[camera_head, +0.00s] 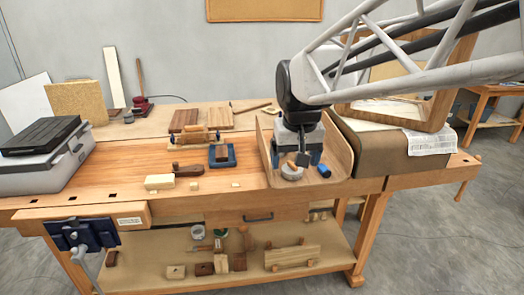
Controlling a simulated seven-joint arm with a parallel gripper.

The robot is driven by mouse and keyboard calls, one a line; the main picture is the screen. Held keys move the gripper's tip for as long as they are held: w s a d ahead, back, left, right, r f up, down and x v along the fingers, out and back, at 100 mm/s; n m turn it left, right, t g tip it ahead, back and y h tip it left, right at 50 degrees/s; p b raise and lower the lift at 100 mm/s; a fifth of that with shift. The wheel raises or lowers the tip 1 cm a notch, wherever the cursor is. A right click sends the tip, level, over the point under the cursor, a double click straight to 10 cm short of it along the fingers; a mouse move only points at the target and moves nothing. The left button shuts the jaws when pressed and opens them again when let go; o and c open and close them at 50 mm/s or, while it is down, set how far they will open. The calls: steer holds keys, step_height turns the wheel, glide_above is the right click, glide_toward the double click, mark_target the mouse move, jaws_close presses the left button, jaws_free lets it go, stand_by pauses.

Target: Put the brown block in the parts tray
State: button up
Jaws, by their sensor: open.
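A small brown block (221,153) appears to sit in a small blue tray (233,163) at the middle of the bench top. A larger wooden tray with raised sides (341,160) stands to its right. I cannot tell which of the two is the parts tray. My gripper (302,160) is pointing down over the wooden tray, open, with nothing visible held. A white ring-like roll (291,173) and a blue cylinder (324,171) are close to its fingertips; I cannot tell whether it touches them. My gripper and arm hide part of this tray.
A dark brown handled tool (187,170) and a pale block (159,182) lie left of the blue tray. A clamped wooden piece (193,137) stands behind. A brown curved form (378,150) is right of the wooden tray. The bench's front middle is mostly clear.

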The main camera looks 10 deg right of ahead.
steer(key=s+d+f, duration=0.1)
steer(key=s+f, duration=0.2)
steer(key=s, duration=0.6)
steer(key=s+d+f, duration=0.1)
steer(key=s+f, duration=0.2)
steer(key=s, duration=0.6)
steer(key=shift+s+d+f+t, duration=0.2)
steer(key=shift+s+f+t, duration=0.1)
steer(key=shift+f, duration=0.05)
